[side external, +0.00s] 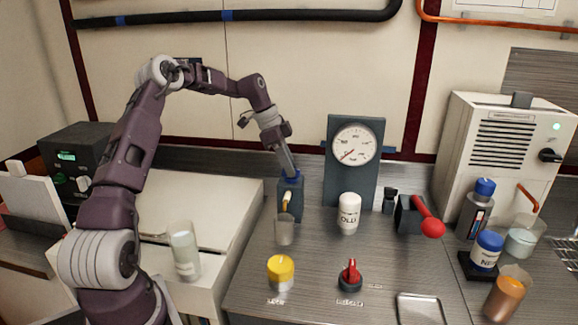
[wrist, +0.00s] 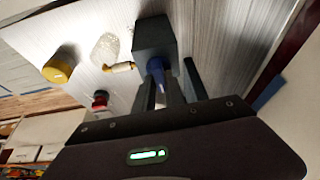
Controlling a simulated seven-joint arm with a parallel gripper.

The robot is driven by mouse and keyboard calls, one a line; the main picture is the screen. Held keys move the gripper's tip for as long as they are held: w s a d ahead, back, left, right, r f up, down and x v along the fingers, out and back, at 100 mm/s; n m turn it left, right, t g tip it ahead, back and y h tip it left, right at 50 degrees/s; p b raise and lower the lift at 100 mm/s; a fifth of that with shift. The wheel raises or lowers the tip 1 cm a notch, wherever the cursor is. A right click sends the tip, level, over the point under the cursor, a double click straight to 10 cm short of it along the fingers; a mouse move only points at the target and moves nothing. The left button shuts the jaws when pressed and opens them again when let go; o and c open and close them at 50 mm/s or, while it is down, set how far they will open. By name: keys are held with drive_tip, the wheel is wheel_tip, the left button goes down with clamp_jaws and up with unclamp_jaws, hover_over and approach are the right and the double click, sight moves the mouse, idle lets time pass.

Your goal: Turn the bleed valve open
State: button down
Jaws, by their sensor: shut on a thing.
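The bleed valve is a dark blue-grey block (side external: 290,202) with a blue knob (side external: 292,178) on top and a tan spout (side external: 286,200) on its front. My gripper (side external: 291,172) reaches down from above and is shut on the blue knob. The wrist view shows the block (wrist: 155,38), the spout (wrist: 120,67) and the blue knob (wrist: 155,70) between the fingers of my gripper (wrist: 162,88). The fingers partly hide the knob, so how far it is turned cannot be told. A clear beaker (side external: 285,231) stands below the spout.
A dial gauge (side external: 354,145) on a grey panel stands behind right. A yellow knob (side external: 281,271) and a red knob (side external: 350,275) sit in front. Open counter lies between them.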

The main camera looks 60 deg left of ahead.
drive_tip(key=shift+m, duration=0.3)
idle(0.4)
drive_tip(key=c, duration=1.4)
unclamp_jaws()
drive_tip(key=v, duration=0.7)
